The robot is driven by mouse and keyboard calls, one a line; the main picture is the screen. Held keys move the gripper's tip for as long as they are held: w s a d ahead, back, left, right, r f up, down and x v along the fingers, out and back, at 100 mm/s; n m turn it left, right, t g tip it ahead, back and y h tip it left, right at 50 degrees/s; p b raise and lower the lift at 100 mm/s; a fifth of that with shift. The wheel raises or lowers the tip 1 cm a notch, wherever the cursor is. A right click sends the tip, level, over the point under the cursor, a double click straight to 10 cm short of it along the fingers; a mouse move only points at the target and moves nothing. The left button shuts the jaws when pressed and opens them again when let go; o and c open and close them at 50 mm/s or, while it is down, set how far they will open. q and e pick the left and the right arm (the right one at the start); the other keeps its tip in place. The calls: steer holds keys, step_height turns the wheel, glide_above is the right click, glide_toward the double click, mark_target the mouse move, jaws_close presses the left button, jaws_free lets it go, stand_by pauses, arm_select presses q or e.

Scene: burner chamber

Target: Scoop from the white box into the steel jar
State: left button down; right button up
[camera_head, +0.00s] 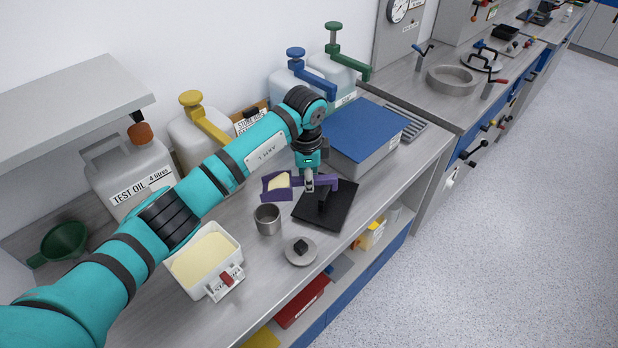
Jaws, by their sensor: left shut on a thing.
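My left gripper (309,184) points down over the bench and is shut on a purple scoop (268,194). The scoop's bowl points left and holds a pale yellow heap. The steel jar (267,219) stands upright and open on the bench, just below the scoop's bowl in the picture; I cannot tell how high the scoop is above it. The white box (205,262) stands open nearer to me, filled with pale yellow material, with a label and a red clip on its front. A round lid with a black knob (301,251) lies beside the jar. My right gripper is not in view.
A black plate (338,217) with a dark upright part lies beside the jar. A blue-topped grey box (363,130) stands behind. A test oil can (125,172), pump containers (193,140) and a green funnel (64,243) line the back. My left arm crosses above the bench.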

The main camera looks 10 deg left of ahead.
mark_target(293, 179)
arm_select(q)
steer(key=shift+a+f+h+b, duration=0.55)
steer(key=shift+f+h+b, duration=0.05)
steer(key=shift+f+h, duration=0.3)
steer(key=shift+s+a+r+h, duration=0.1)
steer(key=shift+a+r+h, duration=0.15)
steer(key=shift+r+h, duration=0.05)
steer(key=shift+s+a+r+t+h, duration=0.1)
steer(key=shift+a+r+t+h, duration=0.4)
steer(key=shift+h, duration=0.5)
steer(key=shift+s+a+r+h, duration=0.1)
steer(key=shift+a+r+h, duration=0.35)
steer(key=shift+a+h, duration=0.15)
steer(key=shift+s+a+r+t+h, duration=0.15)
steer(key=shift+a+r+h, duration=0.3)
steer(key=shift+a+h, duration=0.35)
steer(key=shift+s+a+r+t+h, duration=0.15)
steer(key=shift+a+r+h, duration=0.25)
steer(key=shift+a+h, duration=0.4)
steer(key=shift+s+a+r+n+t+h+b, duration=0.1)
steer(key=shift+a+r+n+t+h+b, duration=0.2)
steer(key=shift+a+h, duration=0.5)
steer(key=shift+s+a+r+t+h+b, duration=0.1)
steer(key=shift+a+r+h+b, duration=0.4)
steer(key=shift+h, duration=0.4)
steer(key=shift+f, duration=0.1)
